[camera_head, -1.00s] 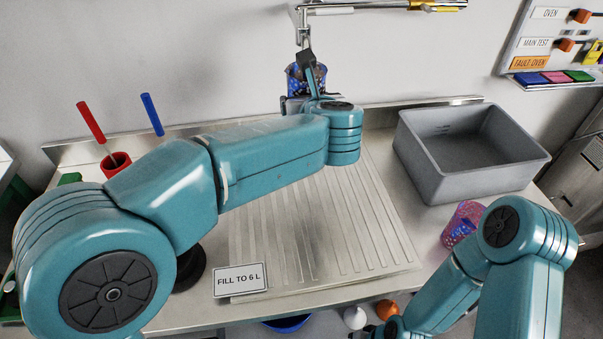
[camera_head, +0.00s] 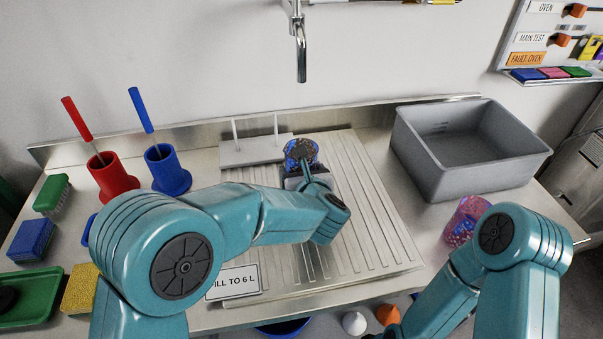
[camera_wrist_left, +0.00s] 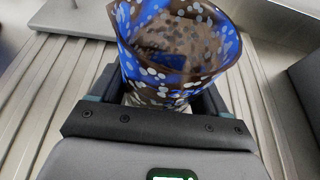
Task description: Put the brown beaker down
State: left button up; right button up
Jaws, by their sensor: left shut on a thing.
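The brown beaker (camera_head: 300,153) has a brown and blue speckled wall with pale spots. It is at the back of the ribbed draining board (camera_head: 375,215) in the head view. My left gripper (camera_head: 304,172) is shut around it. In the left wrist view the beaker (camera_wrist_left: 178,52) stands upright between the fingers of my left gripper (camera_wrist_left: 165,95), over the ribbed surface. I cannot tell whether its base touches the board. My right arm comes in at the lower right. My right gripper is not clearly seen.
A tap (camera_head: 301,55) hangs above the board. A grey basin (camera_head: 470,150) stands to the right, with a pink speckled beaker (camera_head: 462,222) before it. A rack with two pegs (camera_head: 252,150) is left of the beaker. Red (camera_head: 115,178) and blue (camera_head: 168,170) holders stand further left.

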pick_arm(q)
jog(key=shift+f+b, duration=0.3)
jog(key=o, duration=1.1)
jog(key=shift+r, duration=0.1)
jog(key=shift+r+p, duration=0.25)
jog(key=shift+p, duration=0.2)
jog(key=v, duration=1.1)
jog(key=shift+s+d+r+b, duration=0.1)
jog(key=shift+s+b, duration=0.25)
jog(key=shift+s, duration=0.05)
jog(key=shift+s, duration=0.1)
